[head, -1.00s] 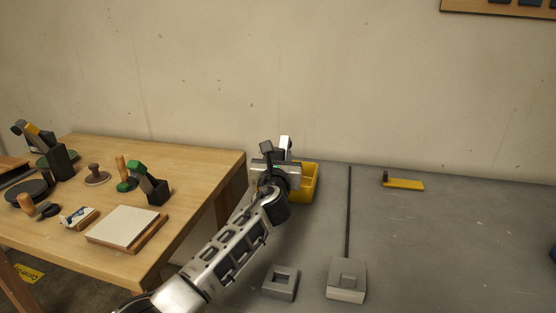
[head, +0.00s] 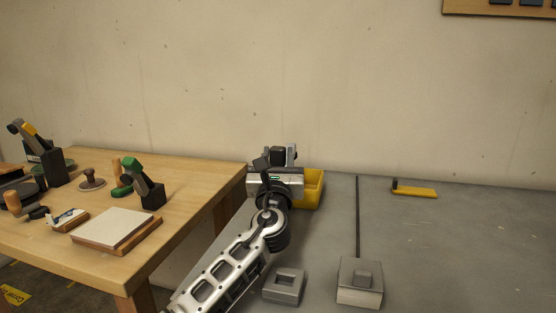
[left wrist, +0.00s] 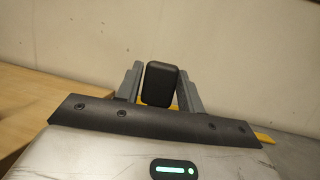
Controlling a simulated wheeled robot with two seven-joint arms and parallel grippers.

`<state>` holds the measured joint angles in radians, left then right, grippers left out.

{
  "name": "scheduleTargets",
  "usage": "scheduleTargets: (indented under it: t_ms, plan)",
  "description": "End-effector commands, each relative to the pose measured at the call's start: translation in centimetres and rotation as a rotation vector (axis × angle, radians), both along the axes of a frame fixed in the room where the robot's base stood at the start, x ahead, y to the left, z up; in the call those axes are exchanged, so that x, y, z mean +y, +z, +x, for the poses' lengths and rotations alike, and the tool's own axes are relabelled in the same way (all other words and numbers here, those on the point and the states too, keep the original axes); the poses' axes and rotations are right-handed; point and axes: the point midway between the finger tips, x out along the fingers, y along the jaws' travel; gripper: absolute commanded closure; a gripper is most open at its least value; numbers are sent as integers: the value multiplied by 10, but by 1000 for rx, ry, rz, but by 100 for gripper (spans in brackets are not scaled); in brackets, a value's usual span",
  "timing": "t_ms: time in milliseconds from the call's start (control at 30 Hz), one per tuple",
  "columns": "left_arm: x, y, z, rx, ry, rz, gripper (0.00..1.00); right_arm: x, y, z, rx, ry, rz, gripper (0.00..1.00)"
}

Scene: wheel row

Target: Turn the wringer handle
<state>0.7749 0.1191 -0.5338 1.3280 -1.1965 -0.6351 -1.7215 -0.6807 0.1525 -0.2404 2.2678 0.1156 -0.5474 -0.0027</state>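My left gripper (head: 278,158) is at the yellow bucket (head: 312,190), over its left side, in the head view. A black rounded block (head: 278,154), which looks like the grip of the wringer handle, stands between its two fingers. In the left wrist view the same black grip (left wrist: 160,84) fills most of the space between the grey fingers (left wrist: 160,90). I cannot tell whether the fingers press on it or stand just clear. The rest of the handle and the wringer is hidden behind my gripper and wrist. My right gripper is not in view.
A wooden table (head: 190,170) with tools and a white-topped board (head: 115,227) stands at left. On the grey surface (head: 450,250) are two grey blocks (head: 284,286) (head: 360,282), a dark strip (head: 358,215) and a yellow-handled piece (head: 414,191). The right side is mostly clear.

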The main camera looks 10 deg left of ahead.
Motion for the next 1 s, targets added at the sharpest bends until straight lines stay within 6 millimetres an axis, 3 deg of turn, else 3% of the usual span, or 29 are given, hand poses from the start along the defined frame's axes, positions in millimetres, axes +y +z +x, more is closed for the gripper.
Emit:
scheduleTargets:
  t_ms: [67,467,800,1000]
  plan:
    - [0,-1,0,1,0,1,43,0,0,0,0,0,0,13]
    - [-1,-3,-8,1,-1,0,43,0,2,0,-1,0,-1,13]
    - [-12,-30,-75,4,-2,-1,43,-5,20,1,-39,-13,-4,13]
    - [-19,-46,-116,4,-1,0,43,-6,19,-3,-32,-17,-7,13]
